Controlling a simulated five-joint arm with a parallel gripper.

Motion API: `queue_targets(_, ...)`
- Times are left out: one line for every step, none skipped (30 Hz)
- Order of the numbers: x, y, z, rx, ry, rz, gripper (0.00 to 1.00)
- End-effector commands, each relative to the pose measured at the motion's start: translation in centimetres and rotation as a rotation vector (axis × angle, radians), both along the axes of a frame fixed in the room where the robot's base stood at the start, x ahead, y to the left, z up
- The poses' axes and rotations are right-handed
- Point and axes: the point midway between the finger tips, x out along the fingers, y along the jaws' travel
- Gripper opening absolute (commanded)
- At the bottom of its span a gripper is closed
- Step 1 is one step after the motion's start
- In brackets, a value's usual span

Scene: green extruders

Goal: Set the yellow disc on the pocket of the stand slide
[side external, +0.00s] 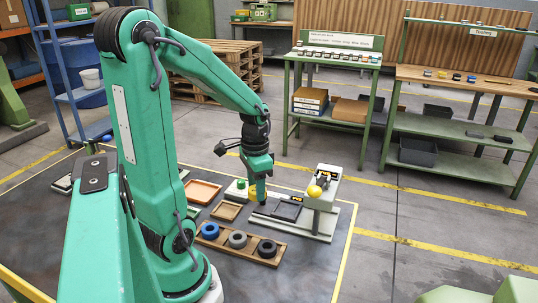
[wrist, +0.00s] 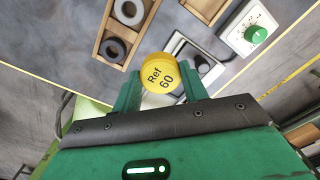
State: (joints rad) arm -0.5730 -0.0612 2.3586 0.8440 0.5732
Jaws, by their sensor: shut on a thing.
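The yellow disc (wrist: 160,73), marked "Ref 60", is held between the two green fingers of my gripper (wrist: 161,86) in the wrist view. In the side view a bit of the disc (side external: 252,193) shows beside my gripper (side external: 259,194), which points down near the left end of the stand. The stand (side external: 322,187) is pale, with a yellow round part on its upright and a long base plate. A dark square piece (side external: 288,210) sits on the base. In the wrist view a light-edged plate (wrist: 183,47) is partly hidden behind the disc, so its pocket is unclear.
A wooden tray with several rings (side external: 238,243) lies in front of the stand. A small wooden tray (side external: 227,211), an orange tray (side external: 201,191) and a white box with a green knob (side external: 236,190) are to the left. Benches stand at the back.

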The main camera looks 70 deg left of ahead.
Motion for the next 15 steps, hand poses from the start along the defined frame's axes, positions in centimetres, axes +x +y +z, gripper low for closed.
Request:
queue_targets(0.7,0.1,0.0,0.000,0.001,-0.002,0.21)
queue_targets(1.1,0.2,-0.1,-0.001,0.001,-0.002,0.21)
queue_targets(1.7,0.4,-0.1,-0.001,0.001,-0.002,0.21)
queue_targets(2.1,0.5,-0.1,-0.001,0.001,-0.002,0.21)
queue_targets(2.6,0.6,-0.2,-0.001,0.001,-0.002,0.21)
queue_targets(3.3,0.8,-0.2,-0.001,0.001,-0.002,0.21)
queue_targets(3.9,0.9,-0.3,-0.001,0.001,-0.003,0.21)
queue_targets(4.4,1.0,-0.4,-0.001,0.001,-0.003,0.21)
queue_targets(5.1,1.1,-0.5,-0.001,0.001,-0.002,0.21)
queue_targets(5.6,1.2,-0.5,0.000,0.001,-0.002,0.21)
queue_targets(6.1,1.3,-0.6,0.000,0.001,-0.002,0.21)
queue_targets(6.8,1.3,-0.7,0.000,0.000,-0.003,0.21)
queue_targets(7.3,1.4,-0.8,0.000,0.000,-0.002,0.21)
queue_targets(7.7,1.4,-0.9,0.000,0.000,-0.002,0.21)
queue_targets(8.2,1.5,-1.0,0.000,0.000,-0.001,0.21)
